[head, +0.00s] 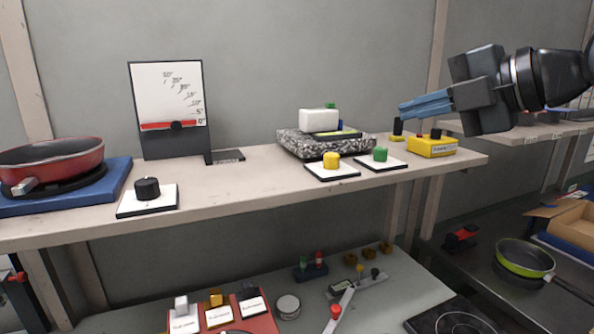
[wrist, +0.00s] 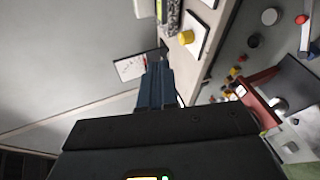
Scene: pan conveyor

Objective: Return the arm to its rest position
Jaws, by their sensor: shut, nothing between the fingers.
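My arm reaches in from the right in the head view. My gripper (head: 402,108) points left above the right part of the upper shelf, with its blue fingers closed together and empty. It is above and left of the yellow control box (head: 432,146), apart from it as far as I can tell. In the wrist view my gripper (wrist: 154,66) shows its closed fingers in the middle, with nothing between them.
The upper shelf (head: 250,185) carries a red pan (head: 50,160), a gauge panel (head: 168,85), a black knob (head: 147,188), a yellow button (head: 331,160), a green button (head: 380,154) and a speckled slab (head: 300,147). A green pan (head: 524,258) sits at lower right. Air above the shelf's middle is free.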

